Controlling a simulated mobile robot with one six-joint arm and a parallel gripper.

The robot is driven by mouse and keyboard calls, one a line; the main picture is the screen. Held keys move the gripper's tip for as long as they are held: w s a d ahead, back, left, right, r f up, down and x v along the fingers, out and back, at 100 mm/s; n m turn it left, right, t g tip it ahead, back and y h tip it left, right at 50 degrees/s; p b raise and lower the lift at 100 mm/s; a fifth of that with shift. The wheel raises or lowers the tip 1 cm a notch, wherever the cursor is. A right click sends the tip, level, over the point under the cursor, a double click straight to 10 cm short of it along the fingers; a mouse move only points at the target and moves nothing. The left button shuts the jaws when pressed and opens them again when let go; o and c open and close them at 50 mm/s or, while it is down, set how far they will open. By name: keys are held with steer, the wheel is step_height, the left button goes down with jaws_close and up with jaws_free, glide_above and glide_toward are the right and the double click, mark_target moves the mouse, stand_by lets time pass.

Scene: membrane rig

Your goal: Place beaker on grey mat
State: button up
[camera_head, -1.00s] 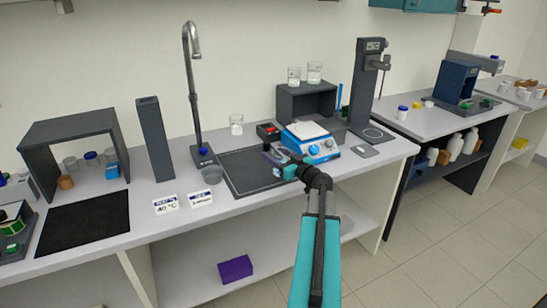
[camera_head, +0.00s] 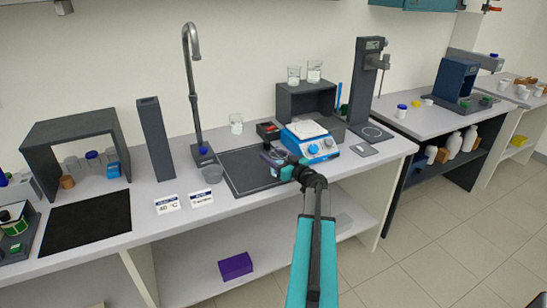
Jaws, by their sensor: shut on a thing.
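My gripper (camera_head: 272,160) is low over the right part of the dark grey mat (camera_head: 242,178), in front of the blue-and-white stirrer. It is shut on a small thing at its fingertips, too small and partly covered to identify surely. A clear glass beaker (camera_head: 236,124) stands upright on the counter behind the mat, apart from my gripper. Two more clear beakers, a left one (camera_head: 294,76) and a right one (camera_head: 314,72), stand on top of the dark shelf box. A darker, nearly black mat (camera_head: 85,222) lies at the left, bare.
The blue-and-white stirrer (camera_head: 312,142) stands just right of my gripper. A black box with red (camera_head: 268,132) stands behind it. A tall dark instrument (camera_head: 362,90) stands at the right. The mat's left part is clear.

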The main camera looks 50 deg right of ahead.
steer(key=shift+f+p, duration=0.3)
steer(key=shift+f, duration=0.45)
steer(key=shift+f+b, duration=0.25)
steer(key=shift+b, duration=0.15)
steer(key=o, duration=1.2)
steer(key=shift+r+p, duration=0.25)
steer(key=shift+p, duration=0.25)
steer(key=s+b, duration=0.1)
steer(key=s, duration=0.2)
steer(key=s+a+b, duration=0.1)
steer(key=s+b, duration=0.1)
steer(key=s, duration=0.1)
steer(key=s+b, duration=0.2)
steer(key=s, duration=0.2)
steer(key=shift+s+a+f, duration=0.1)
steer(key=shift+a+f, duration=0.1)
steer(key=shift+a, duration=0.1)
steer(key=shift+s+a+r+b, duration=0.1)
steer(key=shift+s+b, duration=0.3)
steer(key=shift+s, duration=0.45)
